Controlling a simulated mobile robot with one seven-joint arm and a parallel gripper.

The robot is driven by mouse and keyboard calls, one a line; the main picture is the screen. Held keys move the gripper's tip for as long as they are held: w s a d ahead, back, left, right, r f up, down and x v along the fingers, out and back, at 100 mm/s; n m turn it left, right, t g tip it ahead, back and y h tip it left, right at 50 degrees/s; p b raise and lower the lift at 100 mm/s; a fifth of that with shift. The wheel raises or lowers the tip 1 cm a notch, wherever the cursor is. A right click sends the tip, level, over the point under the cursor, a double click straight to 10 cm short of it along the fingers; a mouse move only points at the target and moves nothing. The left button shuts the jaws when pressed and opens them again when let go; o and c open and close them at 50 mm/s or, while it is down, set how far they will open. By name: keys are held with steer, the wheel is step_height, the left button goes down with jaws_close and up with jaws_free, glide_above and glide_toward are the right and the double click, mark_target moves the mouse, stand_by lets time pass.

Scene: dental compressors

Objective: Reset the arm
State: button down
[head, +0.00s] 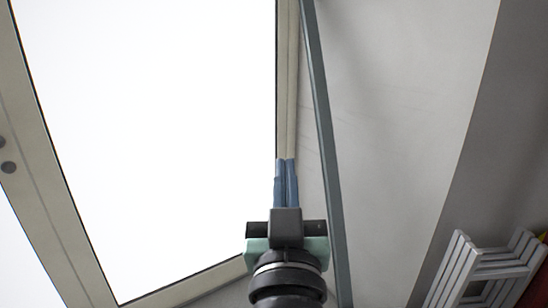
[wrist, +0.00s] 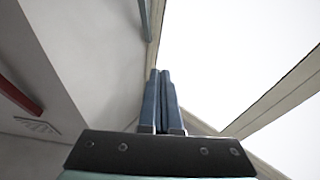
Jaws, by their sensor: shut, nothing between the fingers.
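My gripper (head: 286,162) shows at the lower middle of the head view, its two blue fingers pointing up the picture. The fingers are closed together with nothing between them. In the wrist view the same gripper (wrist: 160,72) shows in the middle, with its fingers side by side. It appears against a bright window and its frame in the head view. No object is held.
A bright window (head: 150,130) with a beige frame (head: 60,210) fills the left. A grey-green bar (head: 325,120) runs close to the right of my gripper. A white slatted rack (head: 482,270) is at the lower right. A red bar (wrist: 18,95) shows at left in the wrist view.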

steer(key=s+a+r+t+p, duration=0.15)
steer(key=s+r, duration=0.25)
steer(key=r, duration=0.4)
steer(key=s+r+t+b, duration=0.1)
steer(key=s+r+t, duration=0.2)
steer(key=s+r, duration=0.3)
steer(key=s+r+t+p, duration=0.1)
steer(key=s+r+t, duration=0.15)
steer(key=r, duration=0.65)
step_height(320, 180, up, 14)
steer(key=p, duration=1.4)
steer(key=shift+w+g+p, duration=0.15)
steer(key=shift+g+p, duration=0.15)
steer(key=shift+p, duration=0.05)
